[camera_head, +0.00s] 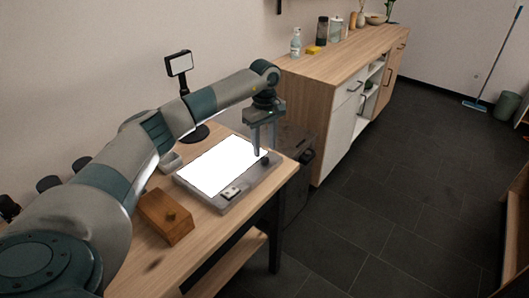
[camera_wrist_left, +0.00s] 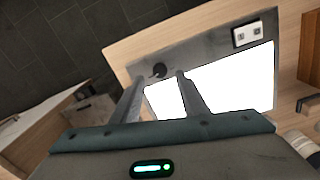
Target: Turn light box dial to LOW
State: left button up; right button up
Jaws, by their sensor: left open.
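The light box (camera_head: 251,188) lies on the wooden table, a grey frame around a glowing white panel. Its grey frame also shows in the left wrist view (camera_wrist_left: 205,56). The dial is a small black knob (camera_wrist_left: 158,70) on the frame near one corner; it also shows in the head view (camera_head: 265,161). My left gripper (camera_head: 263,152) points down at that corner, open and empty. In the left wrist view its fingertips (camera_wrist_left: 160,77) lie on either side of the dial, seemingly not touching it. I cannot read the dial's marks or setting.
A white switch plate (camera_head: 231,192) sits on the light box frame. A small screen on a stand (camera_head: 180,64) is behind my left arm.

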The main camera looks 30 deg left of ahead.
aim_at(264, 158)
pick_arm(q)
jog(key=shift+f, duration=2.05)
grip_shut()
